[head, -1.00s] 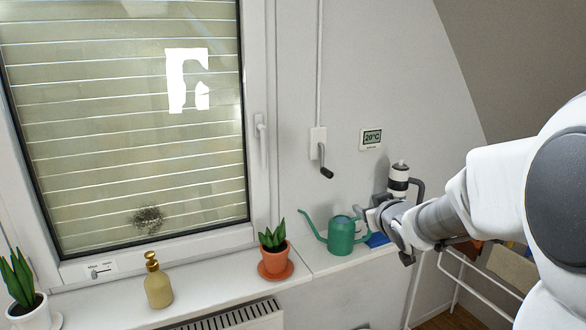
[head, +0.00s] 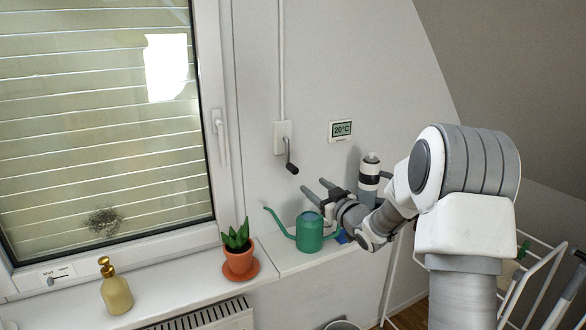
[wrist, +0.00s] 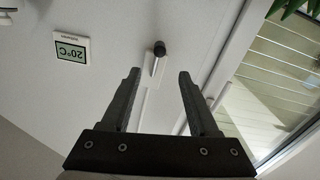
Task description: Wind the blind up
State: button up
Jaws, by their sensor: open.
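The blind (head: 90,150) shows as pale slats behind the window glass and covers all of the pane in view. Its crank (head: 289,153) hangs from a white wall plate (head: 280,133) right of the window, with a dark knob (head: 292,169) at its lower end. My gripper (head: 313,185) is open and empty, a little below and right of the knob in the head view. In the wrist view, which is upside down, the knob (wrist: 159,48) shows beyond the gap between the fingertips (wrist: 159,73), apart from both fingers.
A green watering can (head: 309,232) stands on the sill below my gripper. A black-and-white canister (head: 369,178) is close behind my wrist. A potted plant (head: 239,262) and a tan bottle (head: 116,292) stand further left. A thermostat (head: 341,130) is on the wall.

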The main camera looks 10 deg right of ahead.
aim_at(296, 171)
jog(key=p+x, duration=0.2)
jog(key=x, duration=1.2)
jog(key=shift+c, duration=0.3)
grip_shut()
dwell(0.9)
